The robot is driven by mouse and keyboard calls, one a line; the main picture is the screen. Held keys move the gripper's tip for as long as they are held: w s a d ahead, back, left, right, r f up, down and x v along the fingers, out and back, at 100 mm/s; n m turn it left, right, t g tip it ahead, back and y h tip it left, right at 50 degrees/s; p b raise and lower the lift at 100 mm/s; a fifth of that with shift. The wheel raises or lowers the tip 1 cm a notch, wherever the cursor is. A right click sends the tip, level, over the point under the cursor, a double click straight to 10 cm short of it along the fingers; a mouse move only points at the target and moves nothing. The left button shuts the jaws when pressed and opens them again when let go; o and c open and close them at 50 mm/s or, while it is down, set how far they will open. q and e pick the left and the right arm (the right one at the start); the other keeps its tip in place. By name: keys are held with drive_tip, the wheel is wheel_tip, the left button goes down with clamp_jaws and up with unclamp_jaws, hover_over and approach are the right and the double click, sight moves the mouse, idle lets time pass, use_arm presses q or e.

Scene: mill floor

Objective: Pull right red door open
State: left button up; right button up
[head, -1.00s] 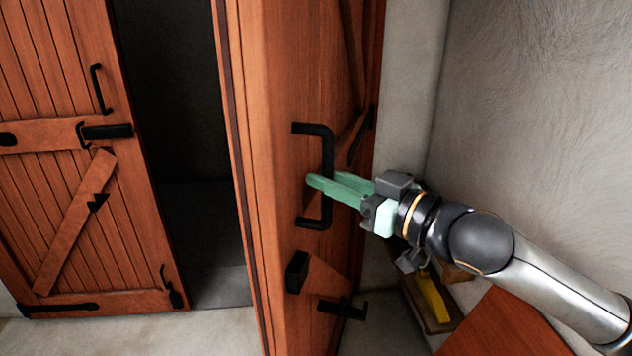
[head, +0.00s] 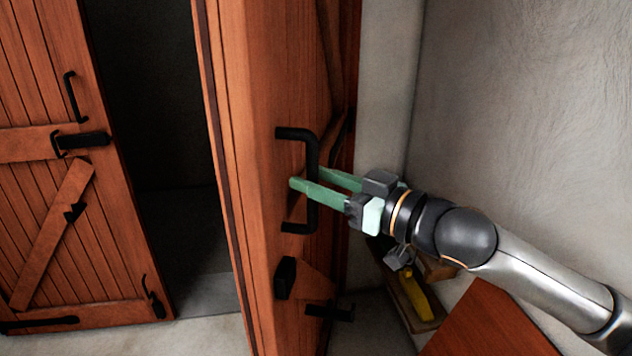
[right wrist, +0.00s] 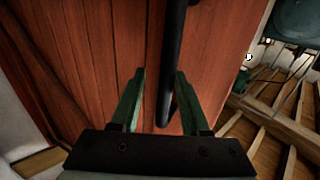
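The right red door (head: 262,200) stands swung out, its planked face turned toward the right in the head view. Its black bar handle (head: 312,150) is upright on that face. My right gripper (head: 306,178) is at the handle with its green fingers apart, one on either side of the bar. In the right wrist view the handle (right wrist: 172,45) runs between the open fingers (right wrist: 159,73), closer to the right one, and neither clearly presses it. My left gripper is not in view.
The left red door (head: 50,220) is at the left, with a dark opening (head: 160,130) between the doors. A plaster wall (head: 520,110) rises on the right. A red-brown surface (head: 500,325) and a yellow object (head: 418,295) lie below my right arm.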

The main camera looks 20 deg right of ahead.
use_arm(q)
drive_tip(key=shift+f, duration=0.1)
use_arm(e)
drive_tip(key=shift+o, duration=0.3)
drive_tip(key=shift+s+f, duration=0.15)
drive_tip(key=shift+s, duration=0.05)
use_arm(q)
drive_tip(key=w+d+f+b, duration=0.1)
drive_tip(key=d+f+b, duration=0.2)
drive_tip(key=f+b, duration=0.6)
drive_tip(key=b, duration=0.3)
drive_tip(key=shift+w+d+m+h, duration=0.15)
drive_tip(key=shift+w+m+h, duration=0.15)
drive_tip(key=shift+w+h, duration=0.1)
use_arm(e)
drive_tip(key=v, duration=1.2)
drive_tip(key=shift+s, duration=0.15)
